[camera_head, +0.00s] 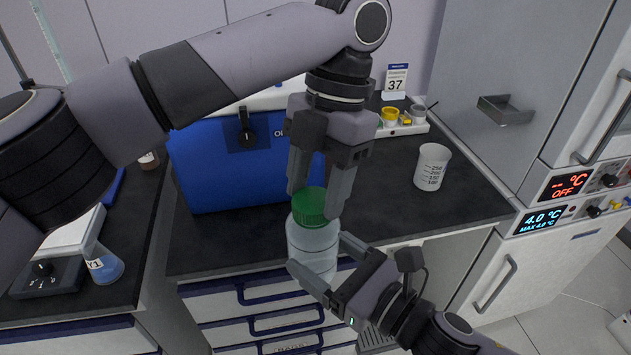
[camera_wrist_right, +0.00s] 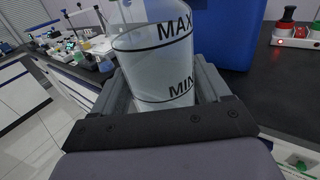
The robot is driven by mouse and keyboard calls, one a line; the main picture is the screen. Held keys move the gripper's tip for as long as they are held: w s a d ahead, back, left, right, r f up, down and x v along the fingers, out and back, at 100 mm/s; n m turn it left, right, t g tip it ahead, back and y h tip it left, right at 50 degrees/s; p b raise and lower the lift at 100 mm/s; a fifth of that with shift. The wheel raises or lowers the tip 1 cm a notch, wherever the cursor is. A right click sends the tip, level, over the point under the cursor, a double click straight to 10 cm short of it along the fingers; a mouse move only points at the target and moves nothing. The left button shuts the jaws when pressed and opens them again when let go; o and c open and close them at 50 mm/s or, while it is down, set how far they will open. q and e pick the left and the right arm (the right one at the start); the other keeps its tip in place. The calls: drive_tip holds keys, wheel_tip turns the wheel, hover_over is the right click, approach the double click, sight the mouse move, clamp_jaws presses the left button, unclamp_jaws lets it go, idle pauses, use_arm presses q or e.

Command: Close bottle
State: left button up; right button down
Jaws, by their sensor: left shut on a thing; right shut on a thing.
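A clear bottle (camera_head: 312,246) with a green cap (camera_head: 311,205) at its top is held upright in front of the bench's front edge. My left gripper (camera_head: 322,200) comes down from above with its fingers on either side of the green cap, shut on it. My right gripper (camera_head: 322,262) is shut around the bottle's body from the lower right. In the right wrist view the bottle (camera_wrist_right: 158,75) stands between the fingers, with MAX and MIN marks on it. The cap is out of that view. Whether the cap is fully seated cannot be told.
A blue box (camera_head: 215,165) stands on the dark bench (camera_head: 465,195) behind the bottle. A white beaker (camera_head: 432,167) and a tray with coloured items (camera_head: 402,125) stand to its right. A flask with blue liquid (camera_head: 103,266) is at the left. Drawers (camera_head: 265,318) are below.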

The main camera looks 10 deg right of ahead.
use_arm(q)
drive_tip(key=o, duration=1)
drive_tip(key=shift+r, duration=2.3)
drive_tip(key=shift+c, duration=0.4)
